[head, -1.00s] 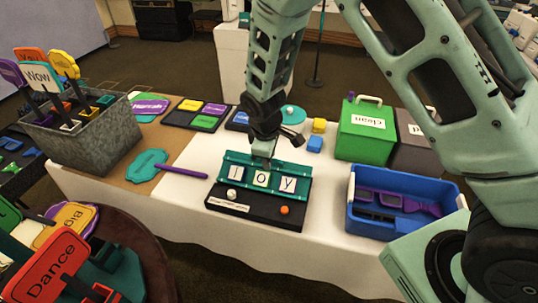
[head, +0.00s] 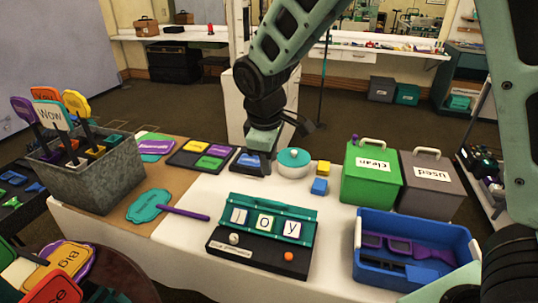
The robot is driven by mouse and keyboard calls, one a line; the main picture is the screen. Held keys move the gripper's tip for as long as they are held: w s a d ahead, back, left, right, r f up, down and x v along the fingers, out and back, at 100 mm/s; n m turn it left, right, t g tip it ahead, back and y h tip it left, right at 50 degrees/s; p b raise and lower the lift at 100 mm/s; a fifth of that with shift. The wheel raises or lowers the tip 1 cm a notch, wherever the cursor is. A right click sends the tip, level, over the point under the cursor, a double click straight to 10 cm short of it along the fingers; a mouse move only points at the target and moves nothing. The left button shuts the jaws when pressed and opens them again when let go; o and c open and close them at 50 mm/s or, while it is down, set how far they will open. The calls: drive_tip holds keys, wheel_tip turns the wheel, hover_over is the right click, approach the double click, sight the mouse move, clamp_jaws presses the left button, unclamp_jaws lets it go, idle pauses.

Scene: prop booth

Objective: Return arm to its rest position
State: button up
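My arm comes down from the top of the head view to my gripper (head: 256,163), which hangs above the back part of the white-covered table (head: 195,250). It is clear of the teal letter rack (head: 268,205). The fingertips are dark and small, and I cannot see whether they are apart; no held object shows. The rack holds three white letter tiles (head: 264,223) standing in a row; the last two read O and Y, and the first is narrow, like I or J. The rack stands on a black base with a white ball (head: 233,239) and an orange ball (head: 289,256).
A blue bin (head: 365,267) with purple glasses sits at the right. A green box marked clean (head: 372,190) and a grey box marked used (head: 430,195) stand behind it. A metal planter of signs (head: 95,185) is at the left. A round teal-lidded tub (head: 294,160) is beside my gripper.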

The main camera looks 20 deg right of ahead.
drive_tip(key=shift+s+r, duration=0.15)
drive_tip(key=shift+r, duration=0.45)
drive_tip(key=s+a+m+g+y, duration=0.1)
drive_tip(key=s+a+m, duration=0.2)
drive_tip(key=s, duration=2.2)
drive_tip(key=shift+s+r+g+y, duration=0.3)
drive_tip(key=shift+g+y, duration=0.1)
